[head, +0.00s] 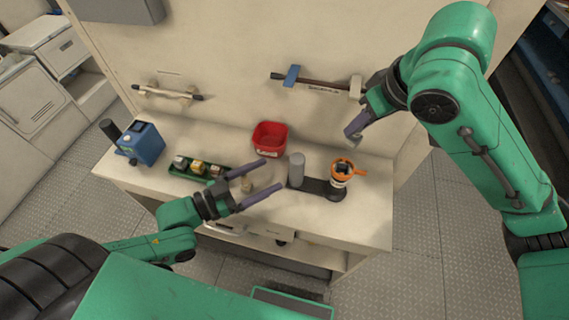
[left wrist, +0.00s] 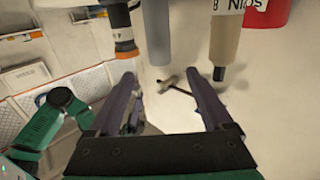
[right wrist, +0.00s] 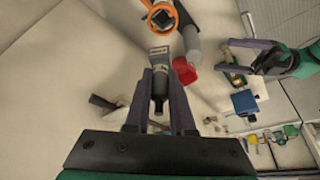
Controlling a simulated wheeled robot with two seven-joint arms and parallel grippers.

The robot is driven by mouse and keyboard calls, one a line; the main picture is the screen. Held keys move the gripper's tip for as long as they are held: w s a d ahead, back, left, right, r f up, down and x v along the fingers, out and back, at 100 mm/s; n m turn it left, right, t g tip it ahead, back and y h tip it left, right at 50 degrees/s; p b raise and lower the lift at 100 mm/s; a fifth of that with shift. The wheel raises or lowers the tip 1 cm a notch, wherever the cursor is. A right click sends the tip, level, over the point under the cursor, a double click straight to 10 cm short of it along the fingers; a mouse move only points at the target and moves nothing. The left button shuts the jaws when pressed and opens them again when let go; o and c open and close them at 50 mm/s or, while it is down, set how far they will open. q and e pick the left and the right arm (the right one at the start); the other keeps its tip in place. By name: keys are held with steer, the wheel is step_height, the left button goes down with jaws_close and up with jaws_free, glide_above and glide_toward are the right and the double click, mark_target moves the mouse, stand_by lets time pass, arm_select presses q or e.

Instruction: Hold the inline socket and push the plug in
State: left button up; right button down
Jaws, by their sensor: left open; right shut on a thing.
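My right gripper (head: 351,132) is raised over the right part of the bench, shut on a grey-and-black connector piece (right wrist: 158,56). I cannot tell whether this piece is the plug or the inline socket. An orange-ringed piece with a dark square centre (head: 342,169) stands upright on a black base (head: 316,187) below it; it also shows in the left wrist view (left wrist: 125,40). A grey post (head: 296,170) stands on the same base. My left gripper (head: 273,175) is open and empty low over the bench, left of the post.
A beige, dark-topped cylinder (left wrist: 224,40) stands close to my left gripper. A red bin (head: 270,138), a green tray (head: 200,170) with small items and a blue box (head: 143,144) stand further left. Racks with rods hang on the back wall. The bench's front right is clear.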

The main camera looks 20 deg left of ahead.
mark_target(297, 161)
arm_select(q)
steer(key=x, duration=0.9)
steer(key=shift+w+d+f, duration=0.1)
steer(key=shift+w+d, duration=0.1)
steer(key=shift+d, duration=0.05)
arm_select(e)
steer(key=shift+w, duration=0.1)
arm_select(q)
steer(key=shift+a, duration=0.1)
jaws_close()
arm_select(e)
steer(key=shift+f+n+g, duration=0.5)
steer(key=shift+f+n, duration=0.1)
steer(key=shift+n, duration=0.5)
steer(key=n, duration=0.1)
steer(key=f+n+g+y, duration=0.1)
steer(key=n, duration=0.1)
steer(key=shift+f+n, duration=0.25)
steer(key=shift+n, duration=0.05)
